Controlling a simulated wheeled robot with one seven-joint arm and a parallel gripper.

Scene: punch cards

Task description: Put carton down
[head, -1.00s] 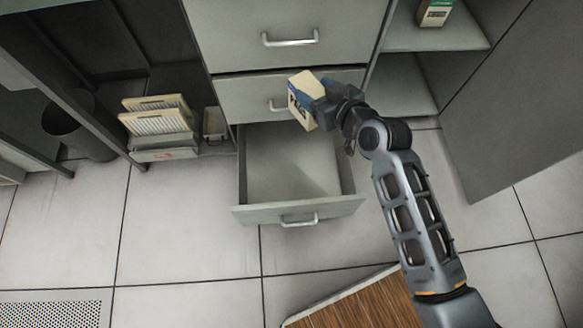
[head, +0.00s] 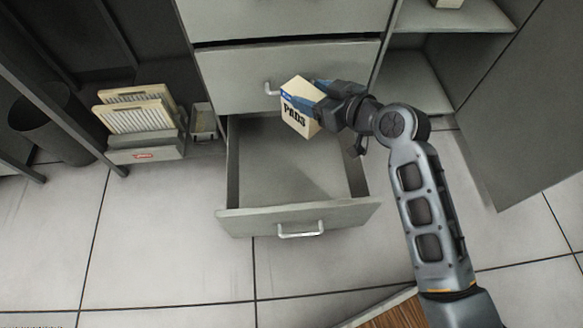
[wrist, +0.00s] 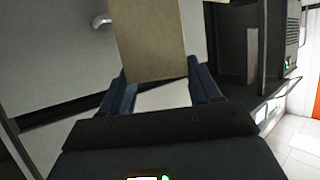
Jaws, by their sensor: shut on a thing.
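The carton (head: 299,107) is a small cream box with a blue top band and the word PADS on its side. My gripper (head: 314,97) is shut on it and holds it tilted, over the back part of the open bottom drawer (head: 299,219). The drawer is pulled out and its visible floor is bare; the carton and my gripper hide part of its back. In the wrist view the carton (wrist: 150,40) stands between the two blue fingers, its plain tan face towards me.
Closed drawers with handles are above the open one (head: 290,20). An open cabinet (head: 440,75) with shelves is at the right, its door (head: 520,110) swung out. Punch card trays (head: 140,115) and a dark bin (head: 50,135) are at the left.

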